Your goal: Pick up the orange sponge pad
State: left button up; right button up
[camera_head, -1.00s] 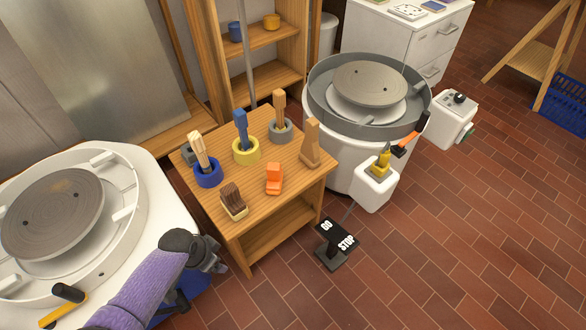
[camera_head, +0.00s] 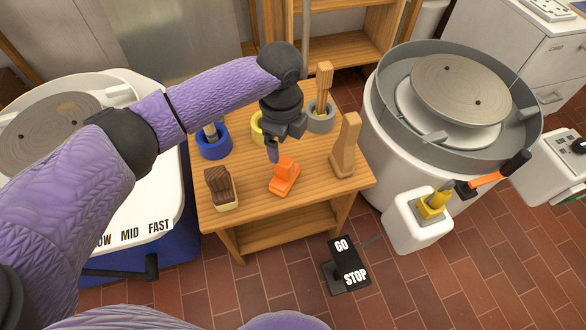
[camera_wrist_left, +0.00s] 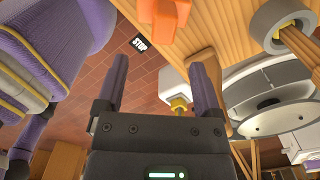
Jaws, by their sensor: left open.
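The orange sponge pad (camera_head: 285,176) sits on the wooden table (camera_head: 305,205), towards its front middle. It also shows at the top of the left wrist view (camera_wrist_left: 168,20), partly cut off by the frame edge. My left gripper (camera_head: 273,152) points down just behind and above the pad. In the left wrist view my left gripper (camera_wrist_left: 160,75) has its two fingers spread apart with nothing between them, and the pad appears beyond the fingertips. Whether a finger touches the pad is unclear. My right gripper is not in view.
A brown brush (camera_head: 221,188) stands left of the pad and a wooden block tool (camera_head: 345,145) to its right. Blue (camera_head: 213,145) and grey (camera_head: 321,117) ring holders with tools stand behind. A pottery wheel (camera_head: 455,95) is at right, another (camera_head: 50,130) at left.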

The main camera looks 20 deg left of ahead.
aim_at(284, 160)
pick_arm(q)
jog(key=f+b, duration=0.4)
jog(key=f, duration=0.1)
jog(key=f+b, duration=0.1)
jog(key=f, duration=0.2)
jog(key=shift+w+a+f+b, duration=0.1)
jog(key=shift+w+f+b, duration=0.15)
jog(key=shift+b, duration=0.15)
jog(key=shift+r, duration=0.35)
grip_shut()
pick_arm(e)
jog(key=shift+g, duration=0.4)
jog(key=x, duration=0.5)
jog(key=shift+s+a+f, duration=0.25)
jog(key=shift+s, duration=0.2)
